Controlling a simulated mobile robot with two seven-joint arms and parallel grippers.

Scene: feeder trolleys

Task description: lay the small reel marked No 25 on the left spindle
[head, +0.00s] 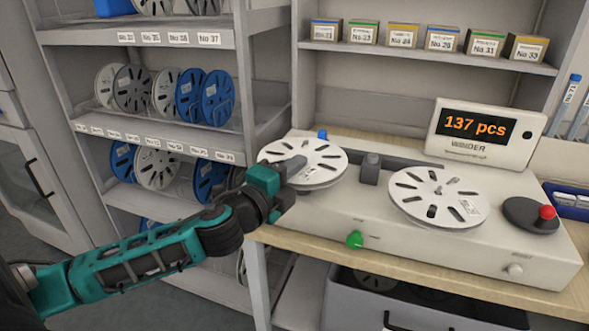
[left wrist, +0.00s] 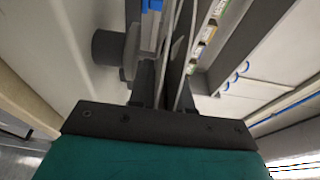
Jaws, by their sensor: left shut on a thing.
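My left gripper (head: 290,168) is shut on the near left rim of a white slotted reel (head: 318,152) over the left end of the winder (head: 450,235). In the left wrist view the reel (left wrist: 178,45) shows edge-on between the fingers (left wrist: 165,90). A small label shows on the reel, too small to read as No 25. The left spindle is hidden under the reel, so I cannot tell whether the reel is seated or held above it. Another white reel (head: 415,188) lies flat on the right side of the winder. My right gripper is out of view.
A dark post (head: 370,168) stands between the two reels. The display box (head: 487,133) reads "137 pcs". A red knob (head: 547,212) is at the right, a green knob (head: 354,240) at the front. Shelves with reels (head: 216,97) stand left, small boxes (head: 443,39) behind.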

